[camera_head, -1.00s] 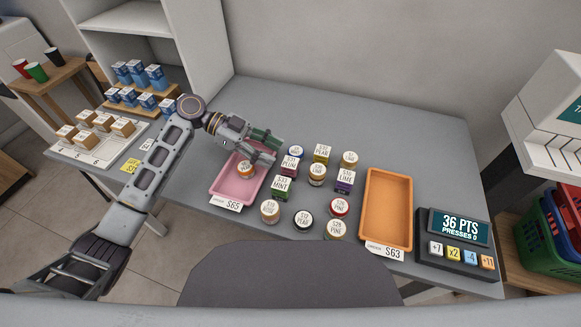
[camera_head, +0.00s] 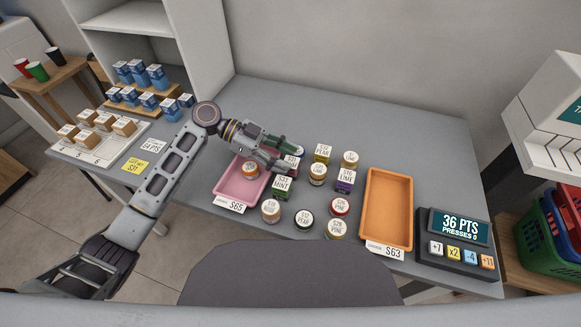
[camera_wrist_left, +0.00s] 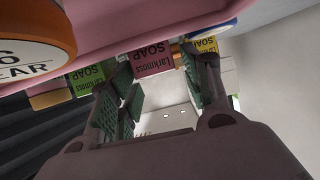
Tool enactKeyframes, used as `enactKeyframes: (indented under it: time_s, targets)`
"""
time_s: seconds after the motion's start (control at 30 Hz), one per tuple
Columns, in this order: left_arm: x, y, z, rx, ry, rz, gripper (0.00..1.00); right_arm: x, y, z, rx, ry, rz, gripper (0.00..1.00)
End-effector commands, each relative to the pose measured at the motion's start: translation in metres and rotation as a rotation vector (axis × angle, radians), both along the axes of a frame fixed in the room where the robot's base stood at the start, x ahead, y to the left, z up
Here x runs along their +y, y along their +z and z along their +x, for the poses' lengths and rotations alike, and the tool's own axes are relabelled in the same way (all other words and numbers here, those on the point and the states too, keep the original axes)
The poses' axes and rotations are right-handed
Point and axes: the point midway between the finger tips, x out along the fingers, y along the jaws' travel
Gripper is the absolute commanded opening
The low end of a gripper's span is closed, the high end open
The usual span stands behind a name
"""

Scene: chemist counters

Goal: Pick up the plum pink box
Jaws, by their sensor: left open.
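The plum pink box (camera_wrist_left: 153,66) shows in the left wrist view with "Larkmoss SOAP" on its side, ahead of and between my left gripper's fingers. In the head view it is mostly hidden behind my left gripper (camera_head: 292,158). The gripper is open, its green-padded fingers reaching to the right at the box among the small goods. In the left wrist view the fingers (camera_wrist_left: 165,88) stand apart, with a gap on both sides of the box. I cannot tell whether either finger touches it. My right gripper is not in view.
The pink tray (camera_head: 232,196) holds an orange-lidded jar (camera_head: 250,170). The orange tray (camera_head: 388,236) is further right.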

Motion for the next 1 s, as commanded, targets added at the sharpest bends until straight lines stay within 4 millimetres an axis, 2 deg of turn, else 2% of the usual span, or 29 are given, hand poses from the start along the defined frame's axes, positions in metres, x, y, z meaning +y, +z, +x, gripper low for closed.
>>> enactKeyframes:
  time_s: [0.03,0.23,0.73,1.0]
  targets:
    - [-0.01,-0.01,-0.008,0.019,-0.011,0.001,0.48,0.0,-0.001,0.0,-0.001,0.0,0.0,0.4]
    - [-0.024,-0.019,-0.014,0.027,-0.011,0.002,0.48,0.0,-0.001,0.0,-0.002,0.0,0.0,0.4]
    - [-0.024,-0.017,-0.012,0.018,-0.008,0.003,0.48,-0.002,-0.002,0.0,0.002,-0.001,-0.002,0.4]
    - [-0.024,-0.016,-0.011,0.016,-0.007,0.003,0.15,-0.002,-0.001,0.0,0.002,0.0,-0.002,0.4]
